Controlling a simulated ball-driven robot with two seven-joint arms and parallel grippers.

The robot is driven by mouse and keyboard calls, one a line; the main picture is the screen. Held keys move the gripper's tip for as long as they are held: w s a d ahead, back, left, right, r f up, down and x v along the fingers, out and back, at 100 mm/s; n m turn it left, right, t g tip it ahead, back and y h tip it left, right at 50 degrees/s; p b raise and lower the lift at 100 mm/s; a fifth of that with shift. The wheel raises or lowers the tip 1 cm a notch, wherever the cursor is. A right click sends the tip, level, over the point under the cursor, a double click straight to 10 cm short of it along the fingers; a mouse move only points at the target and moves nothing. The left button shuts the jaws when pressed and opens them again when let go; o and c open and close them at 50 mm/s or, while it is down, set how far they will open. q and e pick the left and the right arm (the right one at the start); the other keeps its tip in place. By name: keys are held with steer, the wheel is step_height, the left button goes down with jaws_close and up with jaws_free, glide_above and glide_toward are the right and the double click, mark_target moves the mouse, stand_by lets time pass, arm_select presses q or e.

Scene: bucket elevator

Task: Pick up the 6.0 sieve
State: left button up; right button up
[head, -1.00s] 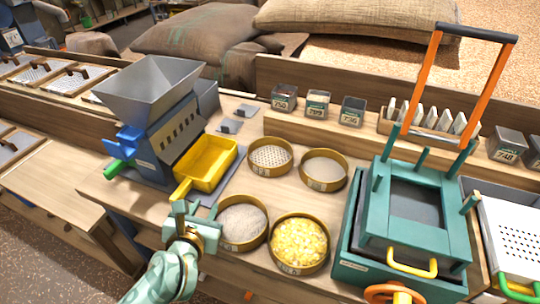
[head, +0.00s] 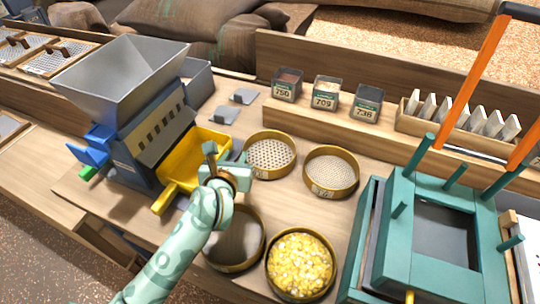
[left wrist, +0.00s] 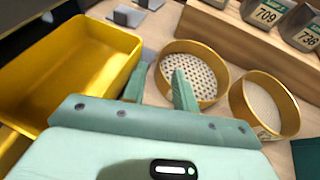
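A round wooden-rimmed sieve with large round holes (head: 270,156) stands at the back left of a group of round sieves; it also shows in the left wrist view (left wrist: 202,80). I cannot read a 6.0 on any rim, but this one has the coarsest holes. A finer sieve (head: 331,171) is to its right, and a fine dark one (head: 236,250) is in front. A sieve filled with yellow grain (head: 300,262) is at front right. My left gripper (head: 226,162) is open and empty, just left of the coarse sieve; one finger overlaps its rim in the left wrist view (left wrist: 160,76). My right gripper is out of view.
A yellow tray (head: 181,172) under a blue-grey hopper mill (head: 135,85) lies close left of the gripper. A teal frame (head: 400,225) with upright posts stands right. Labelled tins (head: 326,92) line a raised ledge behind. Two small grey plates lie behind the tray.

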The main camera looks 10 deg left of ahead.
mark_target(245, 147)
arm_select(q)
steer(key=x, duration=0.3)
steer(key=shift+f+b, duration=0.15)
steer(key=shift+b, duration=0.15)
steer(key=shift+w, duration=0.3)
steer(key=w+f+b, duration=0.1)
steer(key=w, duration=0.1)
steer(key=w+f+b, duration=0.1)
steer(key=f, duration=0.1)
steer(key=shift+w+d, duration=0.1)
steer(key=shift+w, duration=0.25)
steer(key=shift+w+f, duration=0.1)
steer(key=shift+w, duration=0.2)
jaws_close()
